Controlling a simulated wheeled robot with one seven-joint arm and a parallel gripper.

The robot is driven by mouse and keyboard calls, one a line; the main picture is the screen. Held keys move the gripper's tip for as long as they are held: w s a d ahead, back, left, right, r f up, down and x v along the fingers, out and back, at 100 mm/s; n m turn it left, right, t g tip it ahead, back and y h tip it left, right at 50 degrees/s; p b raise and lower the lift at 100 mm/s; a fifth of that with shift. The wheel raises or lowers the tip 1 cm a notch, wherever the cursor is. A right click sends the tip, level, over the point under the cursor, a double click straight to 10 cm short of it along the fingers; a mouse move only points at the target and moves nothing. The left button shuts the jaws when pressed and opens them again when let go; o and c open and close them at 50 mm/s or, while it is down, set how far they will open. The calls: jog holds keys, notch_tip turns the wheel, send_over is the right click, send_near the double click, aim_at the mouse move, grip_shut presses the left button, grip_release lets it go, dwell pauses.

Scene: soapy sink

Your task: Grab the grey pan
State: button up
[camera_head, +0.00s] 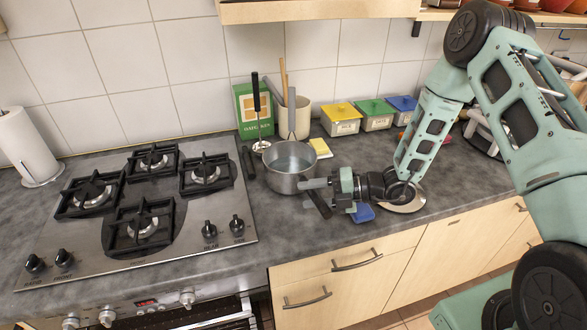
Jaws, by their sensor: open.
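The grey pan (291,167) is a round metal pot that stands upright on the dark counter, just right of the stove. A dark bar at its front right looks like its handle, partly hidden by my gripper. My gripper (312,185) is open and points left, low over the counter. Its light grey finger overlaps the pan's right front rim in the picture. Whether they touch, and whether the bar lies between the fingers, I cannot tell. A grey upright handle (292,112) rises at the pan's back rim; what it belongs to is unclear.
The stove (84,247) with black grates is left of the pan. A green box (246,110), a utensil crock (303,115) and a yellow sponge (320,148) stand behind. Yellow, green and blue tins (341,120) are farther right. A blue item (363,213) lies below my gripper.

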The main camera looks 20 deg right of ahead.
jog(key=shift+w+a+f, duration=0.15)
jog(key=shift+w+a, duration=0.15)
jog(key=shift+a, duration=0.35)
grip_shut()
dwell(0.9)
